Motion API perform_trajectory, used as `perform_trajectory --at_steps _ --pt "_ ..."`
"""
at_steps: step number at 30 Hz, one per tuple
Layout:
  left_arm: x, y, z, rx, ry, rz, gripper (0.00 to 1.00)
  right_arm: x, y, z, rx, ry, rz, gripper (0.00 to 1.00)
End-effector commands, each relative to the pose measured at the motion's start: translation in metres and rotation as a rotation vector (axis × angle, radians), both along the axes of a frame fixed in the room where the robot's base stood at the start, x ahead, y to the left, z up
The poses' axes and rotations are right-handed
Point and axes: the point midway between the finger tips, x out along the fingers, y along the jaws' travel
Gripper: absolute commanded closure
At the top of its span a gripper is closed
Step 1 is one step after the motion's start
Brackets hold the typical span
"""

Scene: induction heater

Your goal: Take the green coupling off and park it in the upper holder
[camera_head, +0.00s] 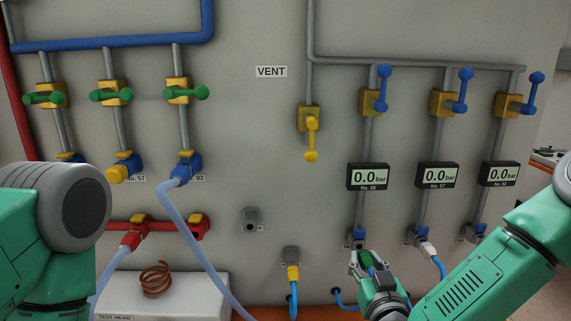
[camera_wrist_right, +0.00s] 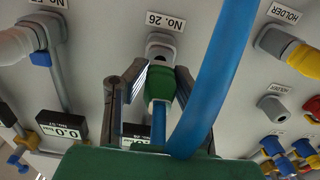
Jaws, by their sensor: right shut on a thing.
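The green coupling (camera_head: 365,259) is at the lower middle right in the head view, just below the grey No. 26 outlet (camera_head: 355,237). My right gripper (camera_head: 364,267) is shut on it. In the right wrist view, the two fingers flank the green coupling (camera_wrist_right: 158,84), with the outlet (camera_wrist_right: 161,46) directly beyond it. Coupling and outlet are very close; I cannot tell whether they are joined. The upper holder (camera_head: 250,218) is an empty grey socket on the panel; it also shows in the right wrist view (camera_wrist_right: 272,107). My left gripper is out of view.
The lower holder (camera_head: 291,253) has a yellow coupling (camera_head: 293,272) in it. A white coupling (camera_head: 428,250) sits on the No. 57 outlet. A blue hose (camera_wrist_right: 205,85) passes close to my right gripper. A copper coil (camera_head: 156,279) stands on the test head box (camera_head: 190,292).

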Motion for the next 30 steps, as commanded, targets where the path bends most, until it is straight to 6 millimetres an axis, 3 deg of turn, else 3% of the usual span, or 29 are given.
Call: perform_trajectory --at_steps 30 --pt "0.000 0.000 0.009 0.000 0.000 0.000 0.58 -0.040 -0.001 0.000 0.001 0.000 0.001 1.00"
